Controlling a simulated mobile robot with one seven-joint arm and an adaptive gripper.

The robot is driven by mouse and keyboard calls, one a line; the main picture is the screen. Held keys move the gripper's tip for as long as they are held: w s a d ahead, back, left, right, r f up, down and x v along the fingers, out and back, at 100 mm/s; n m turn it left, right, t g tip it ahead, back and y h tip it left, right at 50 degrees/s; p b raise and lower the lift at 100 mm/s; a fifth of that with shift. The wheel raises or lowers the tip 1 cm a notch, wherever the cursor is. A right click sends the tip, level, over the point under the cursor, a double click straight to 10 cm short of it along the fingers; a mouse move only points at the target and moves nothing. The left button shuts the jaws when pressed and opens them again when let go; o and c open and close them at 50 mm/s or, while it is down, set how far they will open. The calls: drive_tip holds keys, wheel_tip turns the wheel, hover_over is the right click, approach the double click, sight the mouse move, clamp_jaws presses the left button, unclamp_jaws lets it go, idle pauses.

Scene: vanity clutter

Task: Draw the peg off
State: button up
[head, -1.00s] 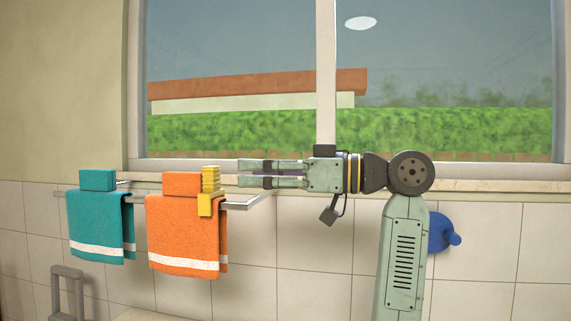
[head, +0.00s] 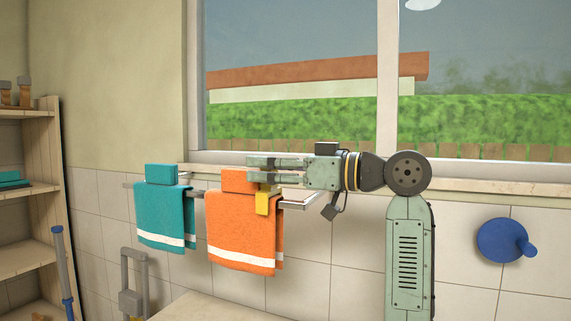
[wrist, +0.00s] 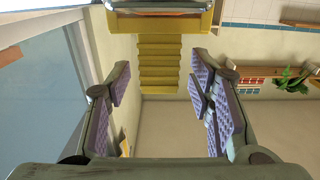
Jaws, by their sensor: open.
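The yellow peg (head: 262,205) sits over the front rail at the right part of the orange towel (head: 240,238). Its lower part shows in the head view; its upper part is hidden behind my fingers. In the wrist view the peg's ribbed yellow grip (wrist: 168,66) lies between my two fingers, with a gap on each side. My gripper (head: 256,168) is open and level, reaching from the right with its fingers around the peg's upper part. My gripper also shows open in the wrist view (wrist: 158,82).
A teal towel (head: 165,222) hangs on the same metal rack (head: 302,205) to the left. The window is close behind. A wooden shelf (head: 25,195) stands far left. A blue round fixture (head: 500,240) is on the tiled wall at right.

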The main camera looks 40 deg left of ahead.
drive_tip(key=shift+a, duration=0.1)
drive_tip(key=shift+c, duration=0.3)
clamp_jaws()
idle(0.4)
